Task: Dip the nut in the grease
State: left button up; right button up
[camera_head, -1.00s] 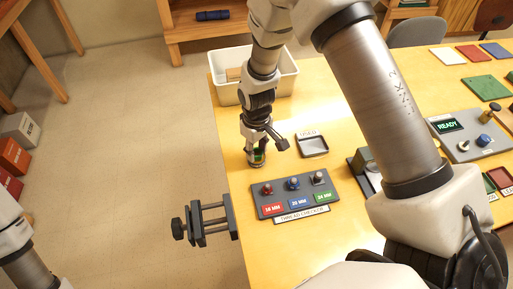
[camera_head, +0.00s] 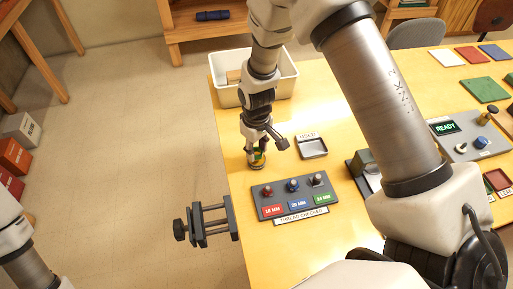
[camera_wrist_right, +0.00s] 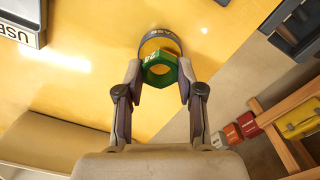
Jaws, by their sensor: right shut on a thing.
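My right gripper (camera_head: 257,155) points down at the table's left edge and is shut on a green nut (camera_wrist_right: 160,70). In the right wrist view the nut, with pale marking on it, sits between the two fingertips (camera_wrist_right: 158,82). A small round tin with a dark, lettered rim (camera_wrist_right: 162,40) shows just behind the nut; it appears to be the grease tin. In the head view the tin (camera_head: 257,165) is directly under the fingertips. I cannot tell whether the nut touches the grease. My left gripper is out of view; only part of its arm shows at lower left.
The thread checker (camera_head: 293,196) with several coloured labels stands close in front of the tin. A shallow grey tray (camera_head: 313,147) marked USED is to the right. A white bin (camera_head: 289,84) is behind. A dark clamp (camera_head: 207,221) juts from the left table edge.

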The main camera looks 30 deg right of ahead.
notch_tip(320, 180, up, 6)
jog(key=p, duration=0.4)
jog(key=shift+f, duration=0.15)
